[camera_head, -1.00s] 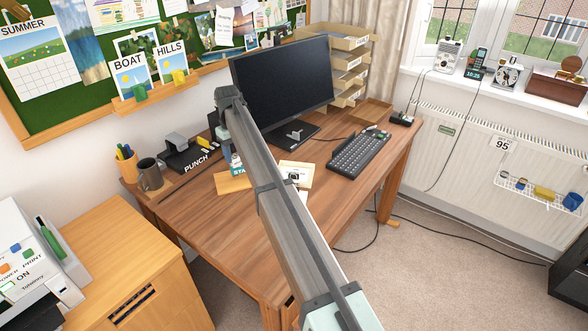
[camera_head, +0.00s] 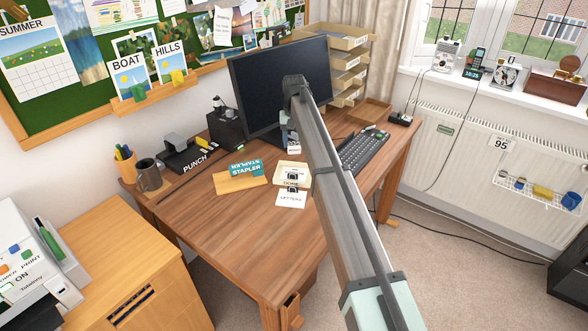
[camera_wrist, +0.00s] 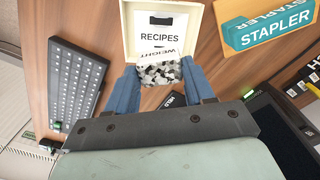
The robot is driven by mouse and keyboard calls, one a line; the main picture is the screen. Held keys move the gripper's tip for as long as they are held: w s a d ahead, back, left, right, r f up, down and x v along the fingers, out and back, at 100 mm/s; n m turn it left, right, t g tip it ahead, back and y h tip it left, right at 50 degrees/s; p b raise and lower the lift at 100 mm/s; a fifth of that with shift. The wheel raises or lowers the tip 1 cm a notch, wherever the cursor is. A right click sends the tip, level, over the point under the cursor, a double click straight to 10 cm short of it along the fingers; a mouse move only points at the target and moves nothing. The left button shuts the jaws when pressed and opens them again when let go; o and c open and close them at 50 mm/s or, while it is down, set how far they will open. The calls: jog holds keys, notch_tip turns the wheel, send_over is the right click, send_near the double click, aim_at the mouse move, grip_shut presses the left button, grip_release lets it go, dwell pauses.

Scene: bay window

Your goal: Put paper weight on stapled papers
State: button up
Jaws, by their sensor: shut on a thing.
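The paper weight (camera_wrist: 160,72) is a grey speckled block with a white WEIGHT label. My gripper (camera_wrist: 158,84) is shut on it with blue fingers in the wrist view. In the head view my gripper (camera_head: 291,138) is in front of the monitor, above the desk, partly hidden by my arm. The RECIPES papers (camera_wrist: 163,50) lie in a cream tray (camera_wrist: 126,24), just beyond the weight in the wrist view. The tray in the head view (camera_head: 291,183) is marked DONE. I cannot make out any staple.
A teal stapler (camera_head: 245,168) stands at an orange holder (camera_head: 240,183), left of the tray. The keyboard (camera_head: 363,151) is to the right, partly behind my arm. The monitor (camera_head: 260,90) stands behind. The front of the desk (camera_head: 235,225) is bare.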

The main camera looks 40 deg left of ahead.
jog(key=m, duration=0.3)
jog(key=shift+m, duration=0.3)
jog(key=shift+f, duration=5)
jog(key=shift+f, duration=0.1)
jog(key=o, duration=1.2)
jog(key=shift+c, duration=0.2)
notch_tip(320, 180, up, 12)
jog(key=shift+s+r, duration=0.1)
jog(key=shift+d, duration=0.1)
